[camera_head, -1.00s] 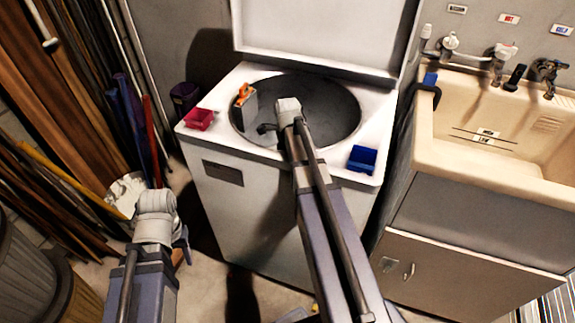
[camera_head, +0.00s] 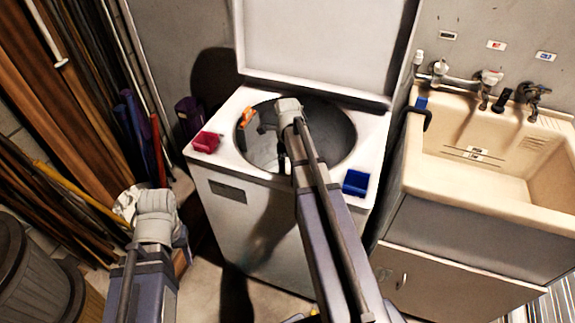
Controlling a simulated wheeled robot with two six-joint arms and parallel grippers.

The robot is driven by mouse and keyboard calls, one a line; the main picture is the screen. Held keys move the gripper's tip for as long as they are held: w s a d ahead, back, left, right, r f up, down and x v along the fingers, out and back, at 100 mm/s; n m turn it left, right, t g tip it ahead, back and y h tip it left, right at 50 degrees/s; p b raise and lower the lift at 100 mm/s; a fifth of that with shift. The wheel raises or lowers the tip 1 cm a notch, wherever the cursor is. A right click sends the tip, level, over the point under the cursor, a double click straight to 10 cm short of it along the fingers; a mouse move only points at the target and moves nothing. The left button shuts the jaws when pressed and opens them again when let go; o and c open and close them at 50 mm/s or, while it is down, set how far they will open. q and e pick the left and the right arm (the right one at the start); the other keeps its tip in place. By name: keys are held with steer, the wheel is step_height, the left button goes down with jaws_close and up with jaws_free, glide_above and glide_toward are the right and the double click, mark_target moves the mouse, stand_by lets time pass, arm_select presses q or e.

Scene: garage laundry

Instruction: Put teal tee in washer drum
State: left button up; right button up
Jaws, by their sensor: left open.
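The white washer has its lid up, and its round drum (camera_head: 338,134) opens on top. My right arm reaches over the washer's front edge. Its wrist is over the drum, and my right gripper (camera_head: 274,146) shows only as small dark parts pointing down into the opening; its jaw state is unclear. My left gripper (camera_head: 182,246) is open, low at the left in front of the washer, mostly hidden behind its own wrist. I see no teal tee; part of the drum is hidden by my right arm.
A red box (camera_head: 206,142) and a blue box (camera_head: 356,183) sit on the washer's top rim. An orange and grey item (camera_head: 246,118) shows at the drum's left edge. A beige sink (camera_head: 480,190) stands at right. Boards and poles lean at left.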

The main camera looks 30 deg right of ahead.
steer(key=shift+r+p, duration=1.6)
steer(key=shift+r, duration=0.6)
